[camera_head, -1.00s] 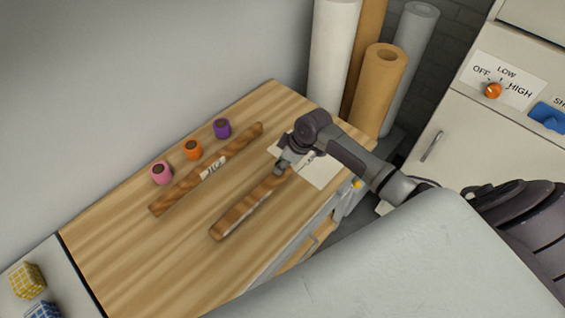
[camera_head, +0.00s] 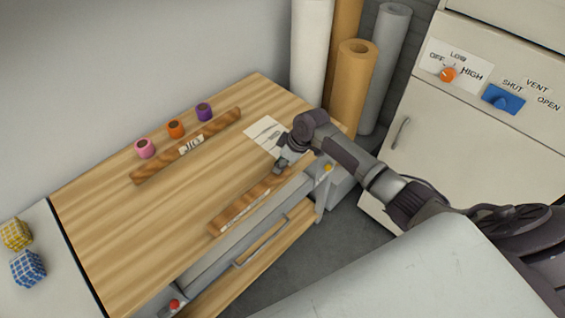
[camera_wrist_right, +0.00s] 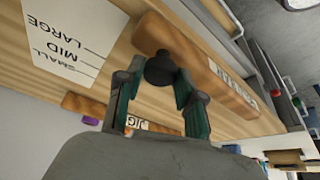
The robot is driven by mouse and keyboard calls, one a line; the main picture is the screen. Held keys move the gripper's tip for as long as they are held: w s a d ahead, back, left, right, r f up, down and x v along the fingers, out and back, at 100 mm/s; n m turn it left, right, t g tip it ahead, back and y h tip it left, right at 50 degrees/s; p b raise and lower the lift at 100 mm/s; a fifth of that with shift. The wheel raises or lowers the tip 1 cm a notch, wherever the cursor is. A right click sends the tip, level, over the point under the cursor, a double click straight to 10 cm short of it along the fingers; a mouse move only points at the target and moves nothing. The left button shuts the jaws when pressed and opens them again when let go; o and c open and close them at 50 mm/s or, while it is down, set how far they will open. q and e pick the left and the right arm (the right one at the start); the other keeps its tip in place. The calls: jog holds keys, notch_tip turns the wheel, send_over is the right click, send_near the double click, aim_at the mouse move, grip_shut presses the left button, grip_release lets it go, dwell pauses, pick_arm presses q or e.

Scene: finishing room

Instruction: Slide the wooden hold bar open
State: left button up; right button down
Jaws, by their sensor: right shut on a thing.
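The wooden bar near the bench's front edge (camera_head: 232,214) lies flat and has a pale label on its front side. It also shows in the wrist view (camera_wrist_right: 217,70), where the label is upside down and partly readable. A dark round knob (camera_wrist_right: 160,68) stands at the bar's end. My right gripper (camera_head: 280,168) is at the bar's far right end. In the wrist view its fingers (camera_wrist_right: 155,88) are on both sides of the knob, shut on it. My left gripper is not in view.
A second wooden bar (camera_head: 215,130), labelled JIG, lies behind with pink (camera_head: 144,148), orange (camera_head: 176,129) and purple (camera_head: 204,112) pots. A size sheet (camera_head: 262,130) lies near the gripper. Tall rolls (camera_head: 352,85) stand behind it. A drawer handle (camera_head: 262,240) is below the bench's front edge.

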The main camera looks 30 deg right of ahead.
jog(key=shift+s+f, duration=0.15)
jog(key=shift+s, duration=0.05)
jog(key=c, duration=1.1)
grip_release()
jog(key=shift+o, duration=1.4)
jog(key=shift+d, duration=0.1)
jog(key=shift+o, duration=0.4)
jog(key=shift+r, duration=0.4)
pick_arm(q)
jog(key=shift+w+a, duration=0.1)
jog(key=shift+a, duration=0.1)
pick_arm(e)
jog(key=v, duration=1.1)
jog(key=shift+s+r, duration=0.15)
jog(key=shift+d, duration=0.15)
